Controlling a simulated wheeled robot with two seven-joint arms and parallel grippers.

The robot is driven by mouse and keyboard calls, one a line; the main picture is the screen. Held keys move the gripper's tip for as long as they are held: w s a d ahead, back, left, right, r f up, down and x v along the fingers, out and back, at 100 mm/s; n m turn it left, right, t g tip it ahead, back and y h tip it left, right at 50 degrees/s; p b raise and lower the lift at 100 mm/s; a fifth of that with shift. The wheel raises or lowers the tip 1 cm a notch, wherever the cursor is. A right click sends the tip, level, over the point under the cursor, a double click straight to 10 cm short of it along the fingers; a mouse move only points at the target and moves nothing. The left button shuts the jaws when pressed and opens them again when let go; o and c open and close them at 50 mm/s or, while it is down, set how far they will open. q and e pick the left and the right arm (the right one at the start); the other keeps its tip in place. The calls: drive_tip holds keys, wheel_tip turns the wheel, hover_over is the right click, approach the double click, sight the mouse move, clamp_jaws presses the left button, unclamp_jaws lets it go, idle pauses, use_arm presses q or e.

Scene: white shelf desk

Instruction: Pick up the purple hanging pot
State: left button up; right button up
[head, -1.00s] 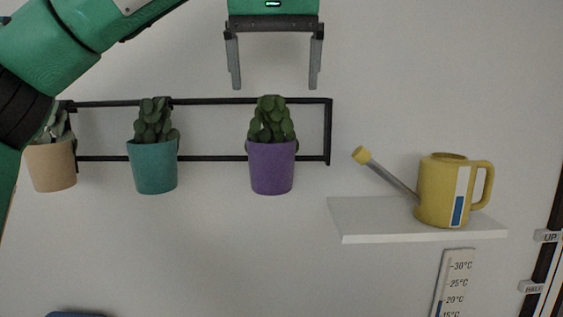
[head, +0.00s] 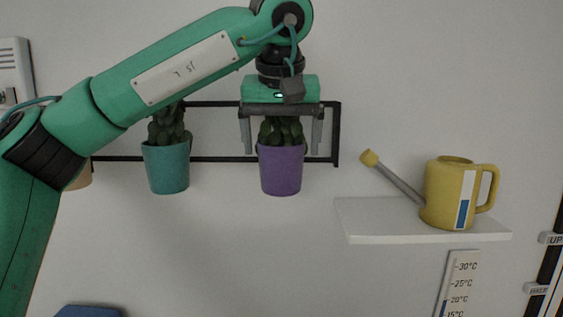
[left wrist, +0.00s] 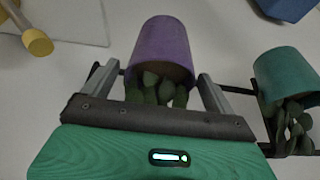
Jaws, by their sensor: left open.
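The purple hanging pot (head: 281,172) holds a green cactus and hangs at the black wall rail, right of the teal pot. My left gripper (head: 281,145) is open, pointing down over the cactus, with one finger on each side near the pot's top. In the left wrist view the purple pot (left wrist: 160,45) lies ahead between the open fingers (left wrist: 160,78), with the cactus nearer the palm. The fingers appear apart from the pot. The upper part of the cactus is hidden behind the gripper in the head view. My right gripper is in neither view.
The teal pot (head: 167,169) hangs to the left, and a beige pot (head: 80,180) is mostly hidden by my left arm. The black rail (head: 336,135) runs behind the pots. A yellow watering can (head: 446,195) stands on a white shelf (head: 385,215) at right.

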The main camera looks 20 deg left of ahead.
use_arm(q)
drive_tip(key=shift+x, duration=1.25)
drive_tip(key=shift+r, duration=0.1)
drive_tip(key=c, duration=1.3)
drive_tip(key=shift+c, duration=0.2)
drive_tip(key=shift+r, duration=0.15)
